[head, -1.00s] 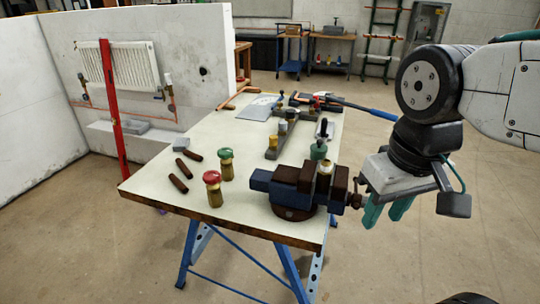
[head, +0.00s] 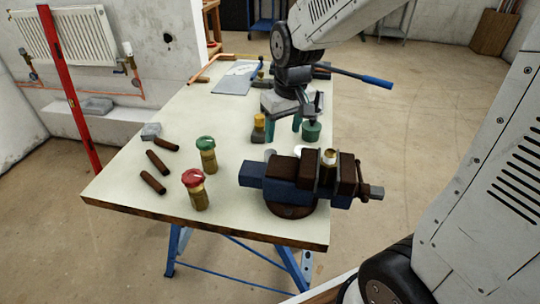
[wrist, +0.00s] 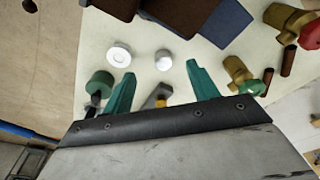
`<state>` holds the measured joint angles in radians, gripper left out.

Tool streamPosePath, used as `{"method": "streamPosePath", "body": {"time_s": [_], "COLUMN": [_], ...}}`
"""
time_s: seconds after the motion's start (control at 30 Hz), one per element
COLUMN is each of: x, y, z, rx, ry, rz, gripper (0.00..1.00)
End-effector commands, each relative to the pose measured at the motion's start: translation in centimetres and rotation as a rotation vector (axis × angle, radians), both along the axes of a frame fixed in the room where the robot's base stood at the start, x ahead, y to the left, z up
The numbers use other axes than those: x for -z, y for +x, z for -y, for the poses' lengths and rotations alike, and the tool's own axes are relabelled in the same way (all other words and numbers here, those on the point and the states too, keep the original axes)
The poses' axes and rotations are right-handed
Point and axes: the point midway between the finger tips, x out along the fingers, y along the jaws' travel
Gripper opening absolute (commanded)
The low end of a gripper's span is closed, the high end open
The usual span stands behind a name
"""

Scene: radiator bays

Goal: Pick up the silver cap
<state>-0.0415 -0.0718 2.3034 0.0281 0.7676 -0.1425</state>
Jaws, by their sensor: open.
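The silver cap (head: 270,154) is a small shiny round piece on the pale bench top, just behind the vise. In the wrist view the silver cap (wrist: 164,61) shows just beyond and between my fingertips. A white round cap with a small centre mark (wrist: 119,55) lies beside it, also seen in the head view (head: 299,150). My gripper (head: 284,129) points down over the bench behind the caps. Its teal fingers (wrist: 161,70) are apart with nothing held between them. How high the fingertips are above the bench is hard to tell.
The blue and brown vise (head: 280,191) stands close in front of the caps. A green cylinder (head: 311,131) and a yellow-topped piece (head: 258,121) flank my fingers. Green-topped (head: 206,154) and red-topped (head: 196,190) brass valves stand left.

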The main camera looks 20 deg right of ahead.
Motion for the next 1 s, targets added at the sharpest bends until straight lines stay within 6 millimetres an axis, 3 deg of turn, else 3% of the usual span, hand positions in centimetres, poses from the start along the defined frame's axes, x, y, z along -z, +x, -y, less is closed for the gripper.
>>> {"method": "streamPosePath", "body": {"time_s": [0.1,0.2,0.57,0.8,1.0], "x": [2.4,3.4,7.2,10.6,11.4], "y": [2.5,3.6,4.8,5.8,5.9], "z": [-0.4,-0.5,-0.7,-0.8,-0.9], "rx": [-0.019,-0.028,-0.031,-0.031,-0.031], "ry": [-0.001,0.000,-0.001,-0.001,0.000], "rz": [-0.001,0.004,0.004,0.002,0.006], "gripper": [0.59,0.59,0.59,0.59,0.59]}}
